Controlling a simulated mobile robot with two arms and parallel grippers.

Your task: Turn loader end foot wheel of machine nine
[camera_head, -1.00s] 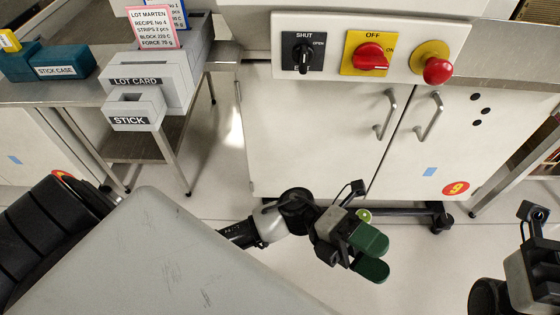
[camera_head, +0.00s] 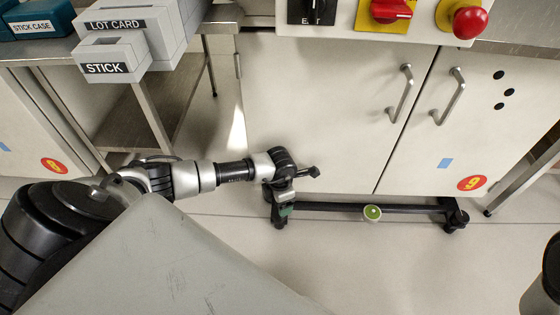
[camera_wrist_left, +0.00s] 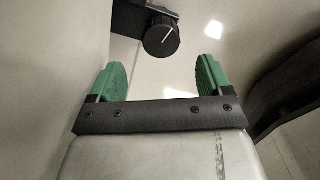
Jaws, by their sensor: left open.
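Machine nine is a pale cabinet with a red and yellow 9 sticker (camera_head: 472,183). A black foot bar (camera_head: 335,207) runs low along its front. One foot wheel (camera_head: 455,217) shows at the bar's right end. The left end is mostly hidden behind my left gripper (camera_head: 281,213), low at the cabinet's front. In the left wrist view a round black foot wheel (camera_wrist_left: 161,38) with a white line hangs from a dark bracket. My left gripper (camera_wrist_left: 160,80) is open there, its green fingers apart and empty, with the wheel beyond the gap. My right gripper is out of view.
A green bubble level (camera_head: 372,212) sits on the foot bar. Door handles (camera_head: 401,94) and a switch panel (camera_head: 340,22) are above. A steel table with a stick box (camera_head: 118,58) stands at the left.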

